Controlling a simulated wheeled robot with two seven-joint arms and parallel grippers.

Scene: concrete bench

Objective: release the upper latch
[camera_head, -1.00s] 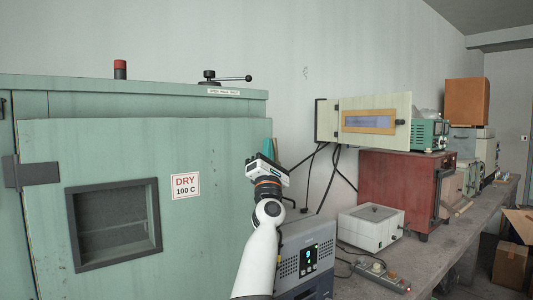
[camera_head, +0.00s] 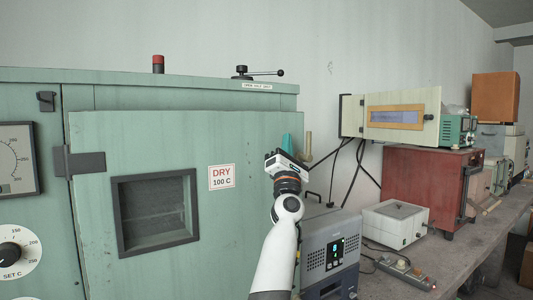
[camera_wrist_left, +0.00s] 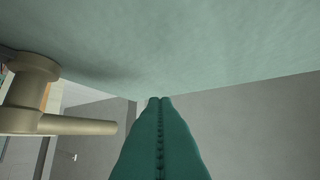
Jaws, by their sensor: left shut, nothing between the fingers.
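A green oven door (camera_head: 90,210) with a dark window is closed. A brass latch handle (camera_head: 308,145) shows at the door's right edge, just right of my left gripper (camera_head: 287,142). In the left wrist view the brass latch (camera_wrist_left: 75,124) has a round boss at the left, and its bar points right toward the fingers with a gap between. The left gripper's teal fingers (camera_wrist_left: 160,102) are shut and empty, their tips close to the green surface. No lower latch can be made out. My right gripper is in neither view.
A black lever (camera_head: 258,73) and a red lamp (camera_head: 158,64) stand on the oven top. A white box (camera_head: 395,220) and a red cabinet (camera_head: 430,185) stand on the bench to the right.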

